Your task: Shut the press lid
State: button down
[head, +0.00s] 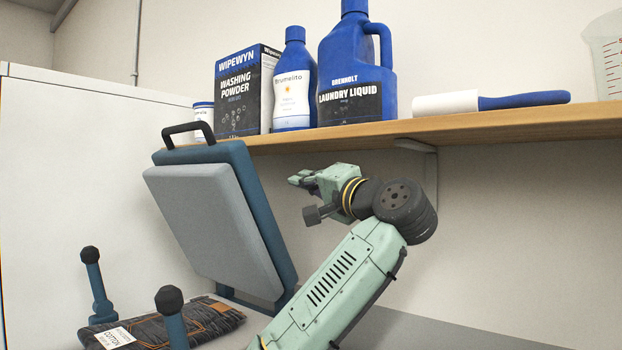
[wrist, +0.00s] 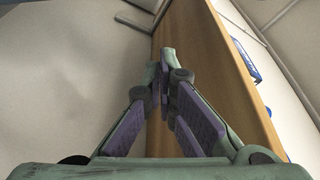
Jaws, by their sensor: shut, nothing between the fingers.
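The press lid (head: 215,215) is a blue panel with a grey pad facing forward. It stands raised, leaning back, in the head view. Its black handle (head: 188,129) is at the top, near the shelf's left end. The lower part of the press is partly out of view; a dark folded cotton garment (head: 205,322) lies there. My gripper (head: 294,181) is to the right of the lid, just below the shelf, and apart from the lid. Its fingers are together and empty; the wrist view shows the fingertips (wrist: 162,65) meeting. The lid does not show in the wrist view.
A wooden shelf (head: 480,128) runs above my gripper. It carries a washing powder box (head: 243,95), blue bottles (head: 357,70) and a lint roller (head: 490,101). A metal bracket (head: 430,175) holds it. Two blue posts with black knobs (head: 92,275) stand at the front left.

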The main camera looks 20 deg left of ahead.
jog(key=shift+a+f+p, duration=0.2)
jog(key=shift+a+p, duration=0.25)
jog(key=shift+a, duration=0.45)
jog(key=shift+a+f+p, duration=0.25)
jog(key=shift+a+p, duration=0.2)
jog(key=shift+a, duration=0.5)
jog(key=shift+a+f+p, duration=0.2)
jog(key=shift+a+p, duration=0.25)
jog(key=shift+a, duration=0.45)
